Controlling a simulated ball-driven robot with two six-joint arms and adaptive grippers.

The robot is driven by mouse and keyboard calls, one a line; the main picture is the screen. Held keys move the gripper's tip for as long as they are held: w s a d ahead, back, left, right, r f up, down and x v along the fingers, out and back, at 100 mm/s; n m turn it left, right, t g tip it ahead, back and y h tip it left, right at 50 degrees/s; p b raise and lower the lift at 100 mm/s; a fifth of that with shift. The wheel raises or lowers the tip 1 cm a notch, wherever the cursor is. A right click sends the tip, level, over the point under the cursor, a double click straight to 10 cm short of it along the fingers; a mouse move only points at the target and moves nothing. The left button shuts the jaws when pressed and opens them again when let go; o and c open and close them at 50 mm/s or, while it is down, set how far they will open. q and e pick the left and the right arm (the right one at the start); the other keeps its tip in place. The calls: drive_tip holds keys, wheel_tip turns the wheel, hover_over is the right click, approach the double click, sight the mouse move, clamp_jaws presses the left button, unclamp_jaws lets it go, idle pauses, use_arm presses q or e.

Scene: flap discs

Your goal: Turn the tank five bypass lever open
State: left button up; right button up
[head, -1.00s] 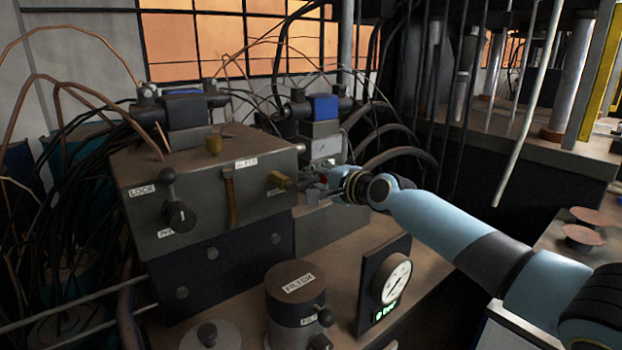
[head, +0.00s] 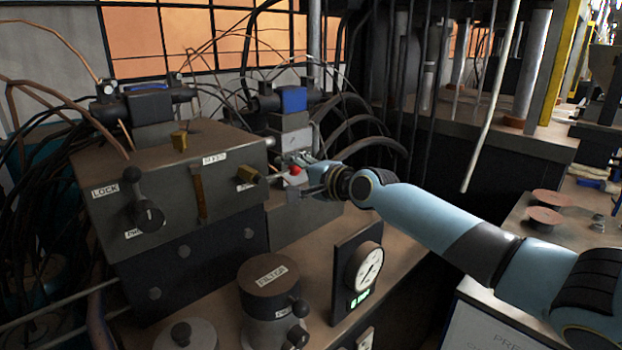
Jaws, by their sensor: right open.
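A grey valve block (head: 130,185) stands at the left. Its front carries a copper-brown upright lever (head: 199,195) under a small white label that is too blurred to read surely. A black ball-ended lever (head: 144,208) sits beside the LOCK label, and a brass fitting (head: 248,175) is at the block's right end. I cannot tell from the labels which lever is tank five's bypass. My right gripper (head: 290,178) is open just right of the block and the brass fitting. A small red ball (head: 295,170) shows at its fingers; whether they touch is unclear. My left gripper is not in view.
A FILTER canister (head: 268,300) and a dial gauge (head: 360,270) with a green display stand in front on the brown bench. Dark hoses (head: 385,130) and copper pipes crowd behind. Rust-coloured discs (head: 545,210) lie at the right.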

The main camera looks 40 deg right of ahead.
drive_tip(key=a+v, duration=0.1)
drive_tip(key=v, duration=0.9)
drive_tip(key=shift+d, duration=0.5)
